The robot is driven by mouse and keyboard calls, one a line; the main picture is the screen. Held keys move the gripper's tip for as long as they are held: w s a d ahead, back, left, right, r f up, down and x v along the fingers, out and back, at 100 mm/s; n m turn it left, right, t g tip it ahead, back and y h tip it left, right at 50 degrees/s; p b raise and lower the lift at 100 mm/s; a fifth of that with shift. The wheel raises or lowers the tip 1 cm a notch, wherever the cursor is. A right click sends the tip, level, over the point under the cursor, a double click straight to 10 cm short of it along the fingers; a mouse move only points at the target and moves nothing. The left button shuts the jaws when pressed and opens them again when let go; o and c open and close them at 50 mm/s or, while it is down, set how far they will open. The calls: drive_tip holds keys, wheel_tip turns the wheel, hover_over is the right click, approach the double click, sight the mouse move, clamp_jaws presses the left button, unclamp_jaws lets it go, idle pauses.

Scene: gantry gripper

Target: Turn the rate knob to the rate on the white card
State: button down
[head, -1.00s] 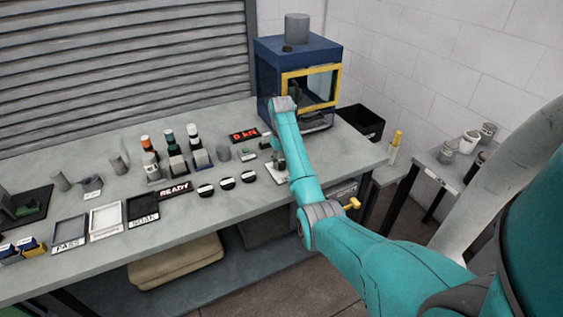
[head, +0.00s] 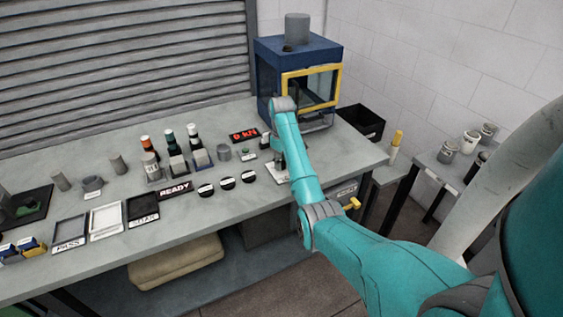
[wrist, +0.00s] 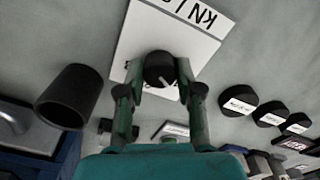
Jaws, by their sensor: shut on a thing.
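The black rate knob (wrist: 158,68) sits on a white plate (wrist: 140,40) with kN/ lettering, and a pale pointer line shows low on its face. My gripper (wrist: 160,82) is shut on the knob, one finger on each side. In the head view my gripper (head: 275,155) is at the bench's right part, and my arm hides most of the knob; an edge of the plate (head: 275,173) shows. I cannot pick out the white card or read a rate on it.
A blue press with a yellow-framed window (head: 312,85) stands just behind. A red-lettered display (head: 243,135) and several black buttons (head: 227,183) are left of my gripper. A dark cylinder (wrist: 68,95) stands close by in the wrist view. A black bin (head: 362,122) is to the right.

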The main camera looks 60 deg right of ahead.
drive_tip(key=c, duration=0.8)
unclamp_jaws()
drive_tip(key=shift+o, duration=0.2)
